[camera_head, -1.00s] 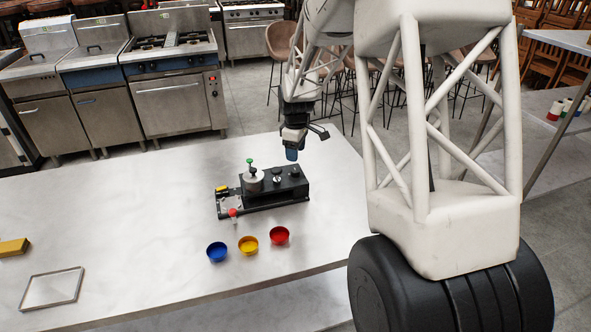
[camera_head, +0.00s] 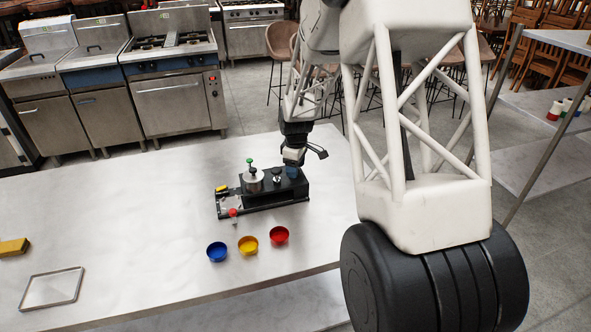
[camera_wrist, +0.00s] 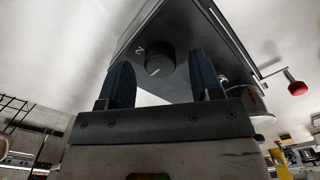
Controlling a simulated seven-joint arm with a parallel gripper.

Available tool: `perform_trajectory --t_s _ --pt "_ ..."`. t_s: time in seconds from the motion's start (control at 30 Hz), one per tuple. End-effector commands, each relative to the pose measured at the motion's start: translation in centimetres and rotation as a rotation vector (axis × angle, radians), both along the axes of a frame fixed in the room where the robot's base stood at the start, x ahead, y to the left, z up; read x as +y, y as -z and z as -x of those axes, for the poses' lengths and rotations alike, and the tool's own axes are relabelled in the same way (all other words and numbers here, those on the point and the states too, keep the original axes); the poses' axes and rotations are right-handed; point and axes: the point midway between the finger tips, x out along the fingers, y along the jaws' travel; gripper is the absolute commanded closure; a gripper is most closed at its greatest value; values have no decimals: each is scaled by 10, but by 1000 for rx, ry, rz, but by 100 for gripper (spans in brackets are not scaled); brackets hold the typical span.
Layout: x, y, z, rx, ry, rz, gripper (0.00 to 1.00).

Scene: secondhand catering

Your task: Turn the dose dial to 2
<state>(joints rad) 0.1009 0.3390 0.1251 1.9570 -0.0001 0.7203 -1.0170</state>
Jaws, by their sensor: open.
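The black machine (camera_head: 262,194) stands on the steel table. In the wrist view the dose dial (camera_wrist: 159,62) is a round black knob with a pale pointer line on the machine's top; a white "2" (camera_wrist: 140,49) is printed beside it. The pointer appears not to line up with the "2". My gripper (camera_wrist: 165,80) is open, its two blue-grey fingers on either side of the dial in that view; I cannot tell whether they touch it. In the head view my gripper (camera_head: 292,171) is over the machine's right end and hides the dial there.
A metal cylinder with a green-topped handle (camera_head: 251,173) stands on the machine's left part. Blue (camera_head: 217,252), yellow (camera_head: 248,245) and red (camera_head: 279,235) bowls sit in front. A framed tray (camera_head: 52,288) and a yellow block (camera_head: 13,247) lie at left. The table's middle left is clear.

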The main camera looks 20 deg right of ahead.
Motion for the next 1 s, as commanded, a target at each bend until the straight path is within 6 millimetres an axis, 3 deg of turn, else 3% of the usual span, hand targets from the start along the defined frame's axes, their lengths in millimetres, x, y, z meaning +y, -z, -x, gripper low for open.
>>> perform_trajectory --t_s 0.47,0.8,1.0 --pt "0 11 0 0 0 0 41" --pt "0 10 0 0 0 0 90" --pt "0 10 0 0 8 0 90"
